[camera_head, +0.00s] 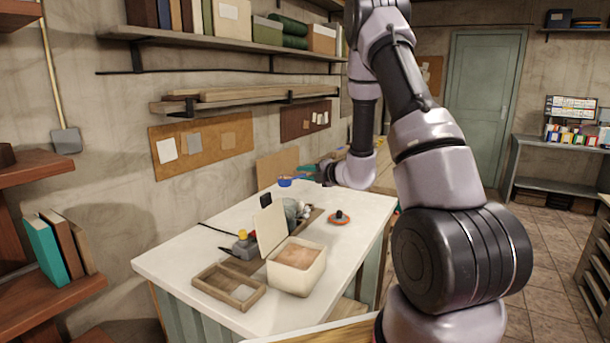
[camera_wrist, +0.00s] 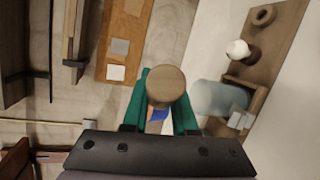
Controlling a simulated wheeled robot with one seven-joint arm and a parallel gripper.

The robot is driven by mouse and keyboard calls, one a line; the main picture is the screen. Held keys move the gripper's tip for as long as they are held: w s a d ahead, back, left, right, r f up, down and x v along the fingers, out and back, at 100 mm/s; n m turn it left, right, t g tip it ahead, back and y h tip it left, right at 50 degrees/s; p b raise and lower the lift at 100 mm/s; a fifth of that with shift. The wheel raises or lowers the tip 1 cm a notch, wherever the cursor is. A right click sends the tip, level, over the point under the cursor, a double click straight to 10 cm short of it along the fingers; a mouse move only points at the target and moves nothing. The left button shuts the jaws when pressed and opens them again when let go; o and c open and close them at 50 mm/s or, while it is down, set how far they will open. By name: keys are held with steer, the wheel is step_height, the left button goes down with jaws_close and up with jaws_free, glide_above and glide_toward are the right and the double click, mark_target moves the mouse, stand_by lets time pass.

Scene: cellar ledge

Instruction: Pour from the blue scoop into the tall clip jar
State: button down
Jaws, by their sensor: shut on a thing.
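My gripper (camera_head: 308,170), with green fingers, is shut on the blue scoop (camera_head: 286,183) above the far end of the white table. In the wrist view my gripper (camera_wrist: 165,104) has the scoop's round wooden handle end (camera_wrist: 166,84) between its fingers. A bit of blue shows below it; the scoop's contents cannot be seen. A greyish glassy vessel, apparently the clip jar (camera_head: 290,207), stands on the table below the scoop, partly hidden by a cream board. In the wrist view the likely jar (camera_wrist: 218,97) is pale and translucent, right of the fingers and apart from them.
The cream board (camera_head: 270,226) stands upright near the jar. A cream tub (camera_head: 300,288), a divided wooden tray (camera_head: 206,287) and a grey object with a yellow top (camera_head: 244,246) are nearer. The wall and shelves (camera_head: 225,42) border the left.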

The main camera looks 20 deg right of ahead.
steer(key=shift+f, duration=0.1)
steer(key=shift+f, duration=2.35)
steer(key=shift+d, duration=0.1)
steer(key=shift+d, duration=0.6)
